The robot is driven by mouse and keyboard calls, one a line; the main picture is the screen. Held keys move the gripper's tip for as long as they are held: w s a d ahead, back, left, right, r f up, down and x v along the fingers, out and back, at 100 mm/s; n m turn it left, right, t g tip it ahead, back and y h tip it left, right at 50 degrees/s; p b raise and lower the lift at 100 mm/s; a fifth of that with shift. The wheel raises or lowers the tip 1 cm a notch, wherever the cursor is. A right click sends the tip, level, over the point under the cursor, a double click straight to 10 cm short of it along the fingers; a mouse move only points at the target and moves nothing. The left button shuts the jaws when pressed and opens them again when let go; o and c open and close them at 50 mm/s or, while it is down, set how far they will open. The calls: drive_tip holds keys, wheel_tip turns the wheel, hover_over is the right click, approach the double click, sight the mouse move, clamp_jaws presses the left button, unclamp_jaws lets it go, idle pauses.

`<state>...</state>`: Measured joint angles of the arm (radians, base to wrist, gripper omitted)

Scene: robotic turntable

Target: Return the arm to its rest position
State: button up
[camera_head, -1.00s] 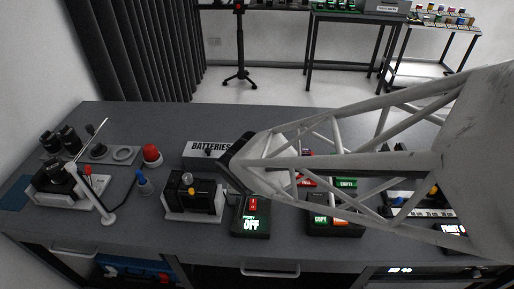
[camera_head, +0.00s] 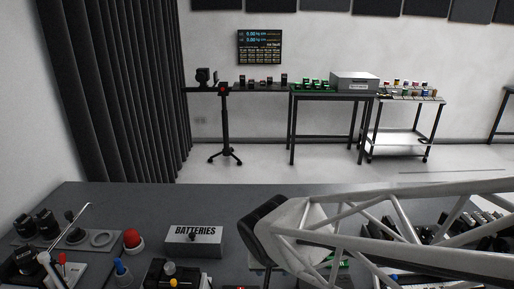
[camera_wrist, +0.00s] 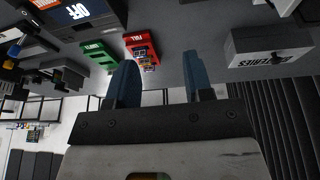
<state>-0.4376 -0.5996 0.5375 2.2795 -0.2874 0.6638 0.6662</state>
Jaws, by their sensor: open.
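My arm reaches in from the right in the head view and ends over the grey worktable (camera_head: 90,200), right of the box labelled BATTERIES. My gripper's fingertips are not clear in the head view. In the wrist view my gripper (camera_wrist: 157,75) shows two blue-grey fingers set wide apart, with nothing between them. The wrist view is upside down, with the table at the top and the room at the bottom. The box labelled BATTERIES (camera_head: 194,240) stands on the table and also shows in the wrist view (camera_wrist: 270,45).
A red FULL bin (camera_wrist: 142,47) and a green bin (camera_wrist: 98,54) show beyond my fingers. A red button (camera_head: 132,239) and a blue-tipped piece (camera_head: 121,268) stand at the left. Dark curtains (camera_head: 110,90) hang behind. Arm links cover the table's right side.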

drive_tip(key=s+d+r, duration=0.4)
drive_tip(key=d+r, duration=0.1)
drive_tip(key=d, duration=0.2)
drive_tip(key=s+d+r+g, duration=0.1)
drive_tip(key=s+d+r, duration=0.4)
drive_tip(key=d, duration=0.3)
idle(1.2)
